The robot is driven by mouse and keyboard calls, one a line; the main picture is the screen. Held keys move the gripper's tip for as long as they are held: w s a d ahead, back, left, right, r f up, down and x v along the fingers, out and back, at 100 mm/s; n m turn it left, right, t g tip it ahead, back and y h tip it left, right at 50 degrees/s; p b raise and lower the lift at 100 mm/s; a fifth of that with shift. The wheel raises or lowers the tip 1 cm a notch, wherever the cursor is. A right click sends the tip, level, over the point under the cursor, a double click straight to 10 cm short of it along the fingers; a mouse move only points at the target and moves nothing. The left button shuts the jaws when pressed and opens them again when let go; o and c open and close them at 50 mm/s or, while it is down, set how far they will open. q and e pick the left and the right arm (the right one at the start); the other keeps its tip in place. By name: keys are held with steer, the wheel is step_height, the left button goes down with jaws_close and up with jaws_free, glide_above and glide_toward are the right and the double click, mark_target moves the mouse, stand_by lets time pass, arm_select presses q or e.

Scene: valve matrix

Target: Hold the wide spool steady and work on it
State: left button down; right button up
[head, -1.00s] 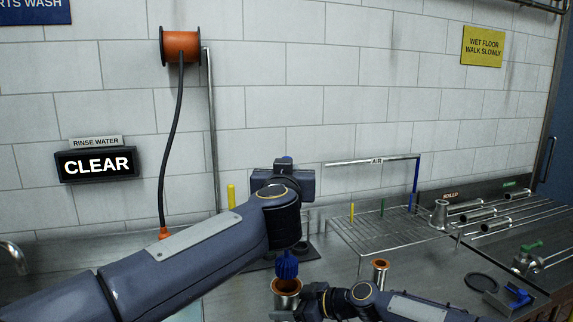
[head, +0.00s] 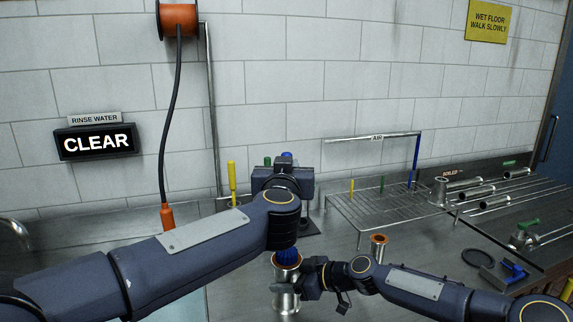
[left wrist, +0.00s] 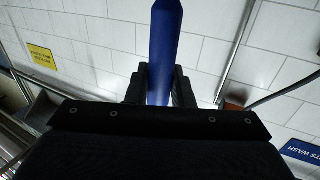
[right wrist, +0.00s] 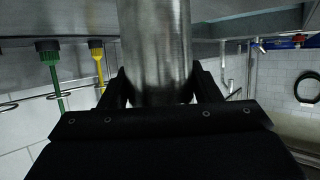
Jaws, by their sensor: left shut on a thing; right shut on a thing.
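The wide spool (head: 286,300) is an upright steel tube with an orange-brown inner rim, low in the middle of the head view. My right gripper (head: 310,279) is shut on its side from the right; the right wrist view shows the steel wall (right wrist: 155,50) between the fingers. My left gripper (head: 285,172) is shut on the blue brush handle (left wrist: 165,50). The brush's blue bristles (head: 288,255) are partly inside the spool's mouth. My left arm hides the middle of the brush, and the depth of the bristles is hidden.
A narrower spool (head: 379,247) stands on the steel counter to the right. Behind it is a wire rack (head: 375,212) under the AIR bar (head: 375,138). A black ring (head: 478,258) and a blue-handled part (head: 512,271) lie further right. A yellow brush (head: 232,178) stands behind my left arm.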

arm_select(q)
step_height(320, 180, down, 13)
steer(key=shift+r, duration=0.2)
stand_by(0.8)
steer(key=shift+r, duration=0.1)
step_height(320, 180, up, 14)
steer(key=shift+f, duration=0.2)
stand_by(0.7)
step_height(320, 180, down, 14)
stand_by(0.9)
